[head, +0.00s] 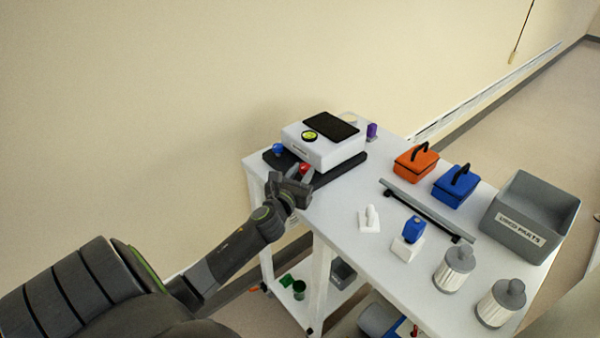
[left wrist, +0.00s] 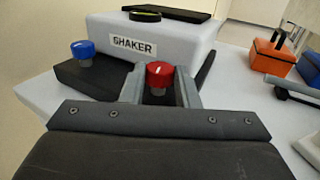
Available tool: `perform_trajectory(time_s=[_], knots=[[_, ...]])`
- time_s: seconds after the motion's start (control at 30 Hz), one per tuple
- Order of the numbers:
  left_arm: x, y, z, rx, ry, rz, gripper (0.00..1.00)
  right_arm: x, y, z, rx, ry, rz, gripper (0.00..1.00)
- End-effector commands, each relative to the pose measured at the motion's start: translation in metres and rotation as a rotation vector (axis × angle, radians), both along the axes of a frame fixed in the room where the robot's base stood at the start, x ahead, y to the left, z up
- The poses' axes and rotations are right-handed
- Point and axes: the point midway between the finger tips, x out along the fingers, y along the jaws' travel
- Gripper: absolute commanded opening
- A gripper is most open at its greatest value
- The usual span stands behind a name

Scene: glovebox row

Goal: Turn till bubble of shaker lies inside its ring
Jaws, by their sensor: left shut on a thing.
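The shaker (head: 322,152) is a white box with a black top panel, standing on a dark base at the far left of the white table. Its label shows in the left wrist view (left wrist: 133,46). A round yellow-green bubble level (head: 310,135) sits on its top; the bubble is too small to place against its ring. A blue knob (head: 278,149) and a red knob (head: 305,169) stand on the front of the base. My left gripper (left wrist: 160,84) is shut on the red knob (left wrist: 160,73), one finger on each side. My right gripper is not in view.
A purple item (head: 372,130) stands behind the shaker. Orange (head: 415,163) and blue (head: 456,186) cases, a grey rail (head: 425,210), a grey bin (head: 530,215) and two white canisters (head: 454,268) occupy the right side. Clear table lies just right of the shaker.

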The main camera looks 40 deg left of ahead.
Motion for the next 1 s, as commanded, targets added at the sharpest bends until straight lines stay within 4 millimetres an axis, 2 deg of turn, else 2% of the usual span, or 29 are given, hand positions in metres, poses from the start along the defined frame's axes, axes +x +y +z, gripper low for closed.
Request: perform_trajectory(time_s=[0.6, 1.0], knots=[[0.01, -0.015, 0.0, -0.004, 0.0, 0.573, 0.05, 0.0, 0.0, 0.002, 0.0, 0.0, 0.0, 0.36], [0.015, -0.017, 0.0, -0.001, 0.0, 0.82, 0.05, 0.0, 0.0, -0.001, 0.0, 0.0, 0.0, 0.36]])
